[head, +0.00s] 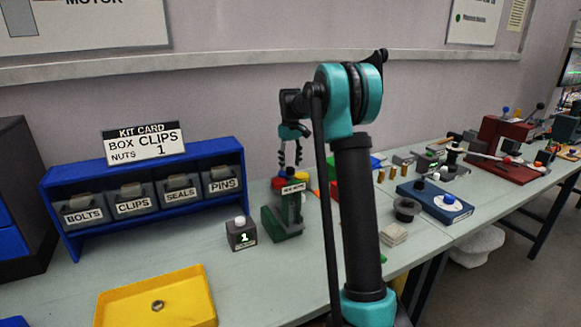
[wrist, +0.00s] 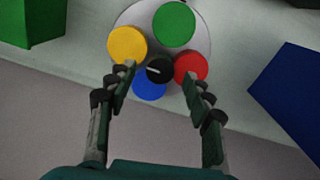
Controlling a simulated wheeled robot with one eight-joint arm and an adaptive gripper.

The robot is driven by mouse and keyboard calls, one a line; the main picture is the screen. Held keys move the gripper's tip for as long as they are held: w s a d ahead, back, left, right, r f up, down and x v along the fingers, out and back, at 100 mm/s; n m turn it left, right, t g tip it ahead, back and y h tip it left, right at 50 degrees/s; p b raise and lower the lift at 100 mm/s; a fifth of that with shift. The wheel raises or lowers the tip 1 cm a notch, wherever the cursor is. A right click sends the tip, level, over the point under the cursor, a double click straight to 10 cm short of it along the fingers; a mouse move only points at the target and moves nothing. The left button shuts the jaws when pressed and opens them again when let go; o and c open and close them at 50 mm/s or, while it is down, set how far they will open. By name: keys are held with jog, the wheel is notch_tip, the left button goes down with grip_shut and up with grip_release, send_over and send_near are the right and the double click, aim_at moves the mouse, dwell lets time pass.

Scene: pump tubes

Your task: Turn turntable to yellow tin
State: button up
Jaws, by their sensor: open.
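The turntable (wrist: 205,18) is a pale round disc in the wrist view. It carries a yellow tin (wrist: 127,45) at left, a green tin (wrist: 174,24) at top, a red tin (wrist: 191,68) at right and a blue tin (wrist: 149,86) at the bottom. A black knob (wrist: 160,70) with a short pale line stands at its centre. My gripper (wrist: 159,74) is open, pointing down, its fingertips on either side of the knob in the picture. Whether they touch anything is unclear.
A dark green fixture (head: 284,222) stands in front of the turntable. A counter box (head: 241,236) showing 1, a yellow tray (head: 157,290) and a blue bin rack (head: 150,222) are to the left. A blue block (wrist: 295,95) lies right in the wrist view, a green one (wrist: 30,20) left.

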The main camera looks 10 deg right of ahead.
jog(key=shift+f, duration=0.9)
grip_shut()
